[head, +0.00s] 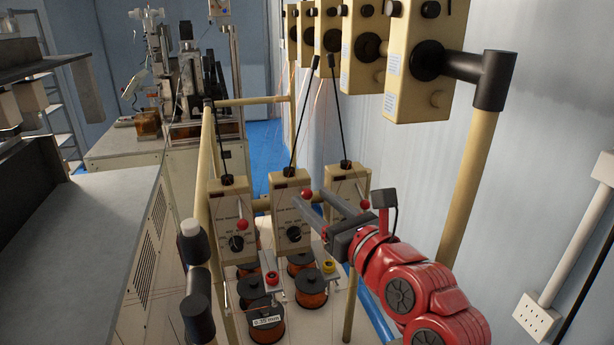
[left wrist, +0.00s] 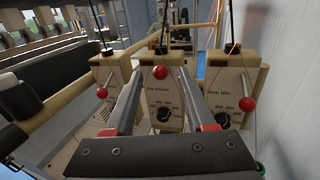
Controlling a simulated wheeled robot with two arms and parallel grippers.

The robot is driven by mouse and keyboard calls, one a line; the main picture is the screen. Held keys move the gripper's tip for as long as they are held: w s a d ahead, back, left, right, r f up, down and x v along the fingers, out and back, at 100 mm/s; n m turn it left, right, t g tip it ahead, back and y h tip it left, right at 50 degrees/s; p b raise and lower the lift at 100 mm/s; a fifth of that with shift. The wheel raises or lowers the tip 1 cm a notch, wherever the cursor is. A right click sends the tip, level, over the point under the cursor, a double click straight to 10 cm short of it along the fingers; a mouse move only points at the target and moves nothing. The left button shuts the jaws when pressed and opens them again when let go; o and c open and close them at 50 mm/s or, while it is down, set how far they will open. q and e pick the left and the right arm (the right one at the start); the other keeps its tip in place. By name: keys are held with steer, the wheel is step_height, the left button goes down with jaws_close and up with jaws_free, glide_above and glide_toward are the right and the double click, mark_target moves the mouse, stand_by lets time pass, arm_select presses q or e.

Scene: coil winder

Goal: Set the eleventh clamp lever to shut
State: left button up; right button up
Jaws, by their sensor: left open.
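Three cream clamp boxes stand in a row, each with a red ball lever and a black dial. In the left wrist view the label of the middle box (left wrist: 150,92) seems to read "line eleven". Its red lever ball (left wrist: 160,73) sits high, above the dial, and shows in the head view (head: 307,194). The balls of the left box (left wrist: 102,93) and right box (left wrist: 247,104) sit lower. My left gripper (head: 312,198) is open and empty in front of the middle box. In the wrist view its fingers (left wrist: 161,85) show either side of the ball. My right gripper is out of view.
Wire spools (head: 310,285) stand below the boxes. A cream rail frame with black joints (head: 492,80) and hanging upper boxes (head: 425,55) stands at the right. Thin rods rise from the clamp boxes. A grey bench (head: 75,240) fills the left.

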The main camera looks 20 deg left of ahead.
mark_target(310, 197)
arm_select(q)
steer(key=shift+p+x, duration=0.55)
steer(key=shift+x, duration=1.2)
steer(key=shift+d, duration=0.1)
steer(key=shift+c, duration=0.2)
jaws_close()
